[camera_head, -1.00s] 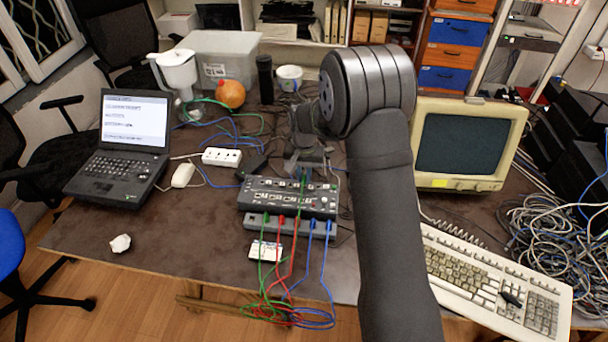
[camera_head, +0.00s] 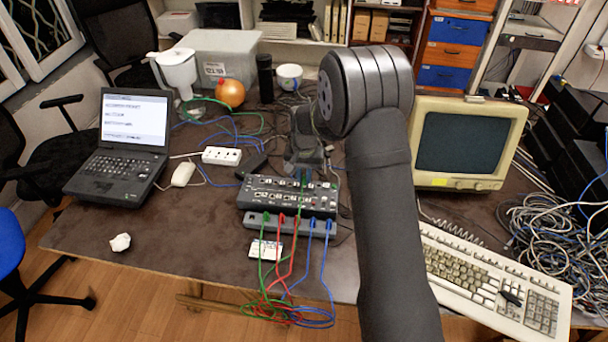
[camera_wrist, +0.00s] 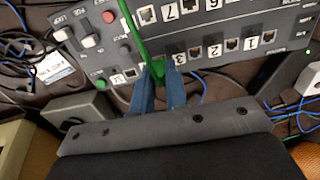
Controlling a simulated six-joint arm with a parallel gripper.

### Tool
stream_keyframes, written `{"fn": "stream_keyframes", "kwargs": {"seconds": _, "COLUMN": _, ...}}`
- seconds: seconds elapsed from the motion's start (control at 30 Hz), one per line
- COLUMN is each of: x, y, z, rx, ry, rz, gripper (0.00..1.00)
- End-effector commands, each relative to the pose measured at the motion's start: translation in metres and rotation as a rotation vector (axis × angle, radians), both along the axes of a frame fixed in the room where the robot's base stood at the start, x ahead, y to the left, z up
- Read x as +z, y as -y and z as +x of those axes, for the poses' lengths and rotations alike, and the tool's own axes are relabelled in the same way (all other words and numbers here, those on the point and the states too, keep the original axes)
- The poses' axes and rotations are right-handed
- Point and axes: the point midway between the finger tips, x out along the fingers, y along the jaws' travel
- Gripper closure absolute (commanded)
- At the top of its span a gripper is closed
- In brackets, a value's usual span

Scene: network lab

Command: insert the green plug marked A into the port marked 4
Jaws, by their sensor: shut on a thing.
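My gripper (camera_wrist: 160,88) has its two blue fingers shut on a green plug (camera_wrist: 158,72) with a green cable; no letter on it is readable. The plug is at the face of the black port panel (camera_wrist: 110,55), in the port row beside the port labelled 3 (camera_wrist: 194,52). The port behind the plug is hidden, and I cannot tell whether the plug is seated. In the head view my gripper (camera_head: 303,172) is at the far edge of the panel (camera_head: 262,198), partly hidden by my arm.
Green, red and blue plugs (camera_head: 281,218) stand along the panel's front strip, their cables hanging over the table edge. A laptop (camera_head: 120,150) is left; a monitor (camera_head: 465,145) and keyboard (camera_head: 490,280) are right.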

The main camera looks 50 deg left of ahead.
Motion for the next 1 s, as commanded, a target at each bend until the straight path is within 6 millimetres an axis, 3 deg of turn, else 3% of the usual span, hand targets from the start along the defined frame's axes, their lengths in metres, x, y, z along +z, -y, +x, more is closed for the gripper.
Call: {"fn": "stream_keyframes", "kwargs": {"seconds": 1.0, "x": -0.0065, "y": 0.0002, "z": -0.0001, "rx": 0.000, "ry": -0.001, "rz": -0.001, "gripper": 1.00}}
